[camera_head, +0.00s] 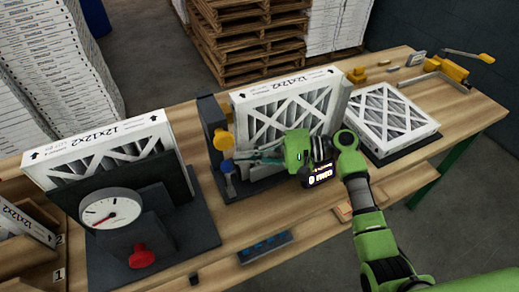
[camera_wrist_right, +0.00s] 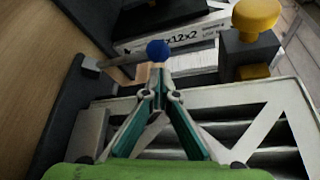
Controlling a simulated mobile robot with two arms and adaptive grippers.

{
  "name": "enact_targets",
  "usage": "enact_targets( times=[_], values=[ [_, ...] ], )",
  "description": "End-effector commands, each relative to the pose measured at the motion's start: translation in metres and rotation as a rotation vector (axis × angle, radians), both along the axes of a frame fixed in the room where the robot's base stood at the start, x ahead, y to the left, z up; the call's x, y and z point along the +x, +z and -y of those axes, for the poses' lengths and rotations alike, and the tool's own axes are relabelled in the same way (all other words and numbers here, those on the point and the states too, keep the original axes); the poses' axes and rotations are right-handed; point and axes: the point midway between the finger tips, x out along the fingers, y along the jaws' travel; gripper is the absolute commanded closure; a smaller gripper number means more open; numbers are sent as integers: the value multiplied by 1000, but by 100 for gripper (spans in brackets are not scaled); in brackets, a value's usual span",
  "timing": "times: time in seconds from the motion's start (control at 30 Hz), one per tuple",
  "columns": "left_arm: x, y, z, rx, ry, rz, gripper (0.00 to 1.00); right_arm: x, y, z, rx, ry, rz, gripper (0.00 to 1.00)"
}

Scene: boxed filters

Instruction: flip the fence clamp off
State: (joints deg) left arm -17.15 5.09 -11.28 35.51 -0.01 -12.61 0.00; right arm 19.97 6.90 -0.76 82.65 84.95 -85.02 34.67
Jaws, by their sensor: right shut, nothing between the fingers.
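The fence clamp appears to be the blue-knobbed lever (camera_head: 226,166) on the dark fixture in the middle of the bench. Its blue ball (camera_wrist_right: 158,50) shows in the right wrist view just beyond my fingertips, with a grey and tan arm beside it. A yellow knob (camera_head: 223,140) sits above it on the dark upright (camera_head: 211,115). A boxed 12x12x2 filter (camera_head: 288,95) stands upright in this fixture. My right gripper (camera_head: 238,159) is shut and empty, its teal fingertips (camera_wrist_right: 157,95) close to the blue ball. Whether they touch cannot be told.
A gauge station (camera_head: 110,211) with a red knob and another filter stands at left. A filter (camera_head: 390,115) lies flat at right, and a yellow clamp (camera_head: 453,70) sits at the far right. A blue strip (camera_head: 264,247) lies near the front edge.

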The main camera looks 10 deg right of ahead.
Motion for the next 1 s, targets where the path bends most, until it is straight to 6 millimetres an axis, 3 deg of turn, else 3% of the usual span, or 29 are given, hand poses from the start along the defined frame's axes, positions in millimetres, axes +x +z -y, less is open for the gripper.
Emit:
enact_targets(
  times=[0.1,0.3,0.77,1.0],
  values=[
    [0,8,1,-1,1,0,100,2,-1,-16,1,0,-1,100],
    [0,10,8,-9,2,0,100,4,-5,-27,-1,1,1,100],
    [-1,7,13,-14,0,0,100,2,-6,-26,3,0,15,100],
    [-1,-9,10,-11,-2,0,100,-9,-9,-23,32,-1,102,100]
  ],
)
